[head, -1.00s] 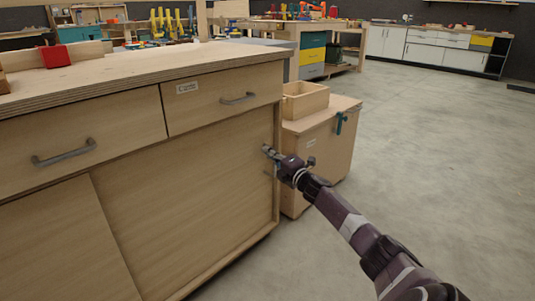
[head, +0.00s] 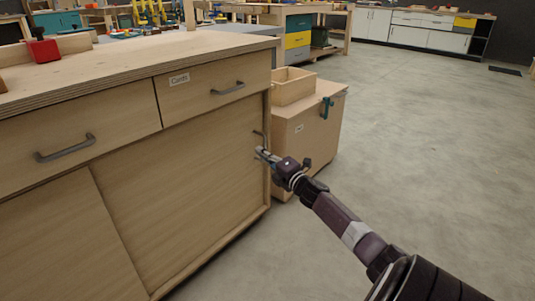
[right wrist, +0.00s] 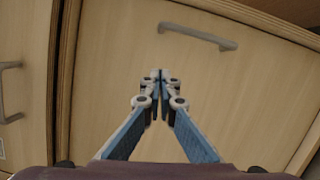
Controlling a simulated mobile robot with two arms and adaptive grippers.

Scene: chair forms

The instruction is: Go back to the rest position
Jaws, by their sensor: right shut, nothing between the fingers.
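My right gripper (head: 261,154) is at the end of my dark arm, in front of the right end of the wooden cabinet (head: 180,190) in the head view. In the right wrist view its two blue-sided fingers (right wrist: 160,76) meet at the tips, shut with nothing between them. Behind the fingers is a wooden panel with a grey bar handle (right wrist: 198,37). I cannot tell if the fingertips touch the panel. My left gripper is not in view.
A drawer labelled "Cords" (head: 205,95) is shut. A low wooden box cabinet (head: 310,135) with an open tray (head: 293,88) stands just beyond my gripper. A red block (head: 43,48) sits on the worktop. The floor (head: 430,150) at right is clear.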

